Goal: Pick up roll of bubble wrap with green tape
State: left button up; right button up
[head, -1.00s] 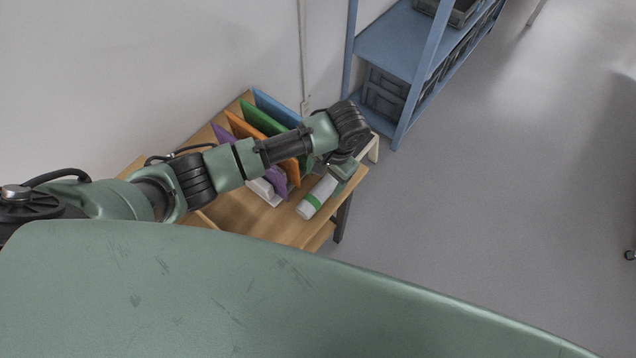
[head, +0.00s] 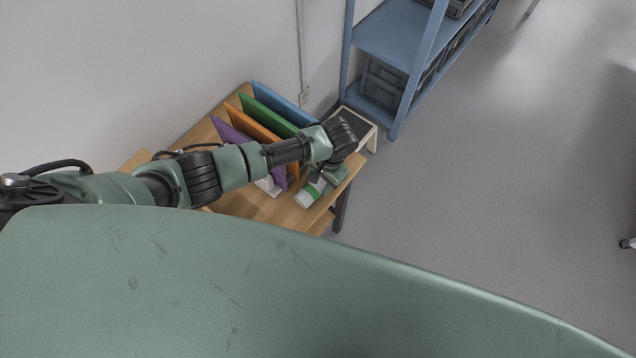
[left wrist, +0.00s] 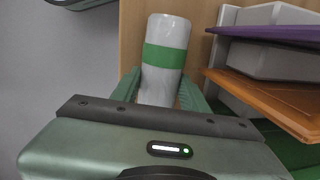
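The roll of bubble wrap (head: 305,198) is a pale white cylinder with a green tape band, lying near the front right edge of the wooden table. In the left wrist view the roll (left wrist: 166,32) extends between the fingers, its green band (left wrist: 163,56) just beyond the fingertips. My left gripper (head: 322,183) is over the roll and hides its rear part. In the left wrist view my left gripper (left wrist: 160,84) is open, with one finger on each side of the roll and narrow gaps showing. My right gripper is not in view.
Upright purple, orange, green and blue panels (head: 268,108) stand close to the left of the roll, with a grey-white holder (left wrist: 275,60) beside them. A blue shelf (head: 392,40) and a small pale-framed stand (head: 372,130) are behind. Open floor lies to the right.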

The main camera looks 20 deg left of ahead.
pick_arm(q)
jog(key=shift+c, duration=1.2)
jog(key=shift+r, duration=0.1)
